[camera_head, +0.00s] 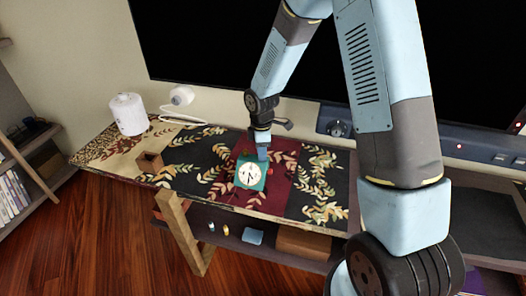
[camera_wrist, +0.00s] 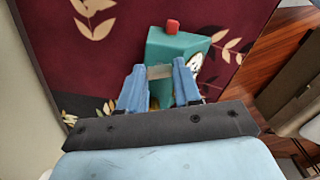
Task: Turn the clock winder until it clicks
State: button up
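The teal clock (camera_head: 251,174) stands on the patterned runner, its round white face towards the front. In the wrist view the clock (camera_wrist: 180,48) shows from above, with a red knob (camera_wrist: 172,26) at its far side and part of its face at the right. My gripper (camera_head: 263,158) is at the back of the clock. In the wrist view the blue fingers of my gripper (camera_wrist: 160,76) are apart, with a small grey piece, seemingly the clock winder (camera_wrist: 160,72), between their tips. It appears to touch both fingertips. Its far end is hidden.
A white ribbed jar (camera_head: 128,114) and a small white device (camera_head: 182,95) stand on the left part of the cabinet (camera_head: 185,236). A small brown wooden block (camera_head: 149,162) lies left of the clock. A large black screen (camera_head: 210,40) is behind.

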jog(key=c, duration=0.4)
jog(key=shift+d, duration=0.35)
jog(key=shift+c, duration=0.8)
jog(key=shift+a, duration=0.45)
jog(key=shift+m, duration=0.6)
